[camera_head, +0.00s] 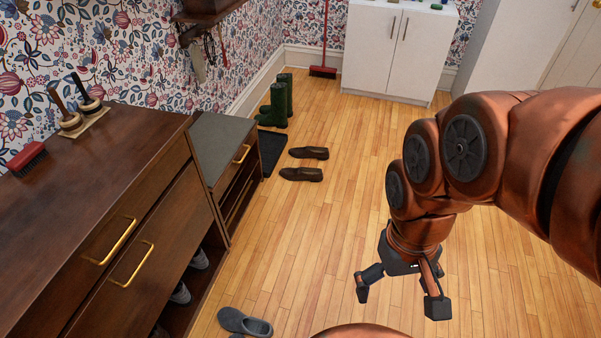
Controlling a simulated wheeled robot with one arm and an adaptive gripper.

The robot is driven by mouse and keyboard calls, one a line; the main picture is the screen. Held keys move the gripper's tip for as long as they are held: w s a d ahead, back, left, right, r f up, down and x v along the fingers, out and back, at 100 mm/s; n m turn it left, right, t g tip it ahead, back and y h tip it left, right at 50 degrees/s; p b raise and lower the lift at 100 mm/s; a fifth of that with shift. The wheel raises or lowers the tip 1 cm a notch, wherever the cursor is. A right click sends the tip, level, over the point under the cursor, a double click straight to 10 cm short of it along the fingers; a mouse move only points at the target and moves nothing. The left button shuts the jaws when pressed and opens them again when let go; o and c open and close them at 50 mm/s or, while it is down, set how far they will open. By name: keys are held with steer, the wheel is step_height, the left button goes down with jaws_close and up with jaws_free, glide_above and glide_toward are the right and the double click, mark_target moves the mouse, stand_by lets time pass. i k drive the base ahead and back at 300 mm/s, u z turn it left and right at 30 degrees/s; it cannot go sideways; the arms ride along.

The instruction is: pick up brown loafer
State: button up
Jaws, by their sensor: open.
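Two brown loafers lie on the wooden floor near the middle of the head view. The farther brown loafer (309,153) and the nearer brown loafer (301,174) lie apart, roughly parallel, beside a dark tray. My gripper (400,300) is open and empty, with its fingers pointing down. In the picture it is below and to the right of the loafers, well apart from them. My copper arm fills the right side and hides part of the floor.
A dark wooden cabinet (115,180) and a lower grey-topped one (220,140) line the left wall. Green boots (279,105) stand by the dark tray (271,150). Grey clogs (245,323) lie at the bottom. A white cabinet (395,55) and red broom (323,71) are behind. The middle floor is clear.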

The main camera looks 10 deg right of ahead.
mark_target(302, 174)
steer(key=z, duration=0.35)
steer(key=i, duration=1.45)
steer(key=u, duration=0.6)
steer(key=i, duration=1.25)
steer(key=u, duration=0.3)
